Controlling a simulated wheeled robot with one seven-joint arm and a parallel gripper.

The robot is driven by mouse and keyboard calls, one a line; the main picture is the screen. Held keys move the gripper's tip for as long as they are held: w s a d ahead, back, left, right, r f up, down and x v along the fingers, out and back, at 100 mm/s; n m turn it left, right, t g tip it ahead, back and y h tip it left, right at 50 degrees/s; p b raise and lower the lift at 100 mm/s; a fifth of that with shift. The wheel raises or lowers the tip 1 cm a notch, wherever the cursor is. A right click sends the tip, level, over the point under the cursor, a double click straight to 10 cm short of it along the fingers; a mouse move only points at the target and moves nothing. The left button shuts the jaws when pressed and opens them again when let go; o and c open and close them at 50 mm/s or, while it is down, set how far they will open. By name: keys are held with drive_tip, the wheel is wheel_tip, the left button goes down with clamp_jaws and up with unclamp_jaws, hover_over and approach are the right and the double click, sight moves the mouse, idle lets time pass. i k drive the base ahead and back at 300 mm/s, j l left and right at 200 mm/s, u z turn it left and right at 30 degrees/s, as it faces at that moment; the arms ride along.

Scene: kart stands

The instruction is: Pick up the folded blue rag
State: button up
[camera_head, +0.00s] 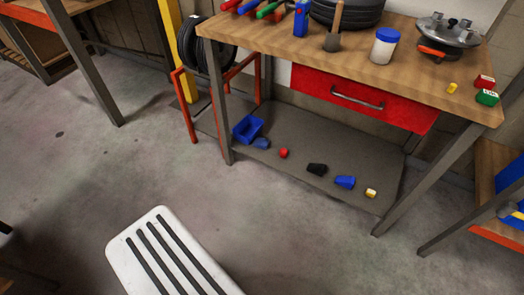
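Two small blue things on the grey lower shelf could be the folded blue rag. One is a dull blue lump (262,143) just right of a blue bin, near the shelf's left end. The other is a brighter blue piece (345,182) toward the right, between a black object and a small yellow-white one. Both are too small for me to tell folds. My gripper is not in view, so I cannot see whether it holds anything.
The lower shelf (310,165) lies under a wooden bench top (350,62) with a red drawer (350,95). The blue bin (247,128), a red ball-like thing (283,153) and a black object (317,169) share the shelf.

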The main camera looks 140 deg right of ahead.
sight(260, 142)
drive_tip(key=z, duration=5.15)
drive_tip(key=i+j+z, duration=0.15)
drive_tip(key=i+j, duration=0.25)
drive_tip(key=i+j+z, duration=0.1)
drive_tip(key=i+j, duration=0.25)
drive_tip(key=j, duration=0.25)
drive_tip(key=i+j+z, duration=0.1)
drive_tip(key=i+j, duration=0.4)
drive_tip(key=i+j+z, duration=0.1)
drive_tip(key=i+j, duration=0.35)
drive_tip(key=j, duration=0.15)
